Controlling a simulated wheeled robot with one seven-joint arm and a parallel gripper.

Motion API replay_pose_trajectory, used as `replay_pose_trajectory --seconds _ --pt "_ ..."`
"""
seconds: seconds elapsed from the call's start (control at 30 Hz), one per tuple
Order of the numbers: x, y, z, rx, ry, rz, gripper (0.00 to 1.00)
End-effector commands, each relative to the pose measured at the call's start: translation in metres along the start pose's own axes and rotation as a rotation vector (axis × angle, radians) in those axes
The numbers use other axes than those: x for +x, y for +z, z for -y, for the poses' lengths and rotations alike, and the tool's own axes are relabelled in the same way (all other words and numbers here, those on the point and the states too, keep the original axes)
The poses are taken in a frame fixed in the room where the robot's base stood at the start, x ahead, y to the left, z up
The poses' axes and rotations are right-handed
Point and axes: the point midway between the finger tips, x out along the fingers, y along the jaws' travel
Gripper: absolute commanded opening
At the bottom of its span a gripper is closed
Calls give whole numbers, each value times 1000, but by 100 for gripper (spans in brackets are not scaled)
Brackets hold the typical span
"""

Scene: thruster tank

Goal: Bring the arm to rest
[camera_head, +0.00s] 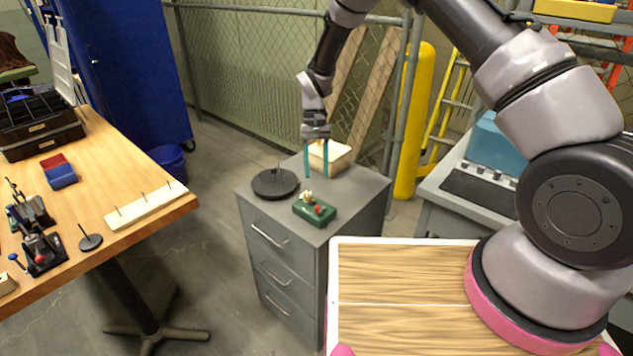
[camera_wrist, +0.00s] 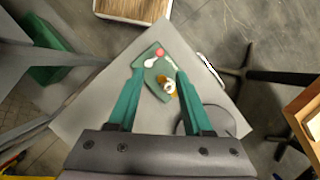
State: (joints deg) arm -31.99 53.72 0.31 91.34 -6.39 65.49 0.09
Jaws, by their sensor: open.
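My arm reaches over a grey drawer cabinet (camera_head: 350,196), and my gripper (camera_head: 316,172) points down above its top. The two teal fingers are apart with nothing held between them. In the wrist view, my gripper (camera_wrist: 158,72) frames a green block (camera_wrist: 150,68) with a red knob and pale and brass-coloured parts. In the head view the green block (camera_head: 314,210) sits on the cabinet top near its front edge, below and apart from the fingertips.
A black round disc (camera_head: 275,184) with a thin post lies on the cabinet's left side. A cream block (camera_head: 333,156) stands behind the fingers. A wooden workbench (camera_head: 140,190) is at left, a yellow post (camera_head: 413,120) and chain-link fence behind. Floor between bench and cabinet is clear.

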Motion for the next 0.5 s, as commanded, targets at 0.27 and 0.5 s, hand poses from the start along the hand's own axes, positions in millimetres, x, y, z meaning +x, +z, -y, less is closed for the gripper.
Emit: replay_pose_trajectory --seconds 0.27,0.5 --pt "-5 0 0 -1 0 -1 50" --pt "-28 3 -7 9 -18 -28 50"
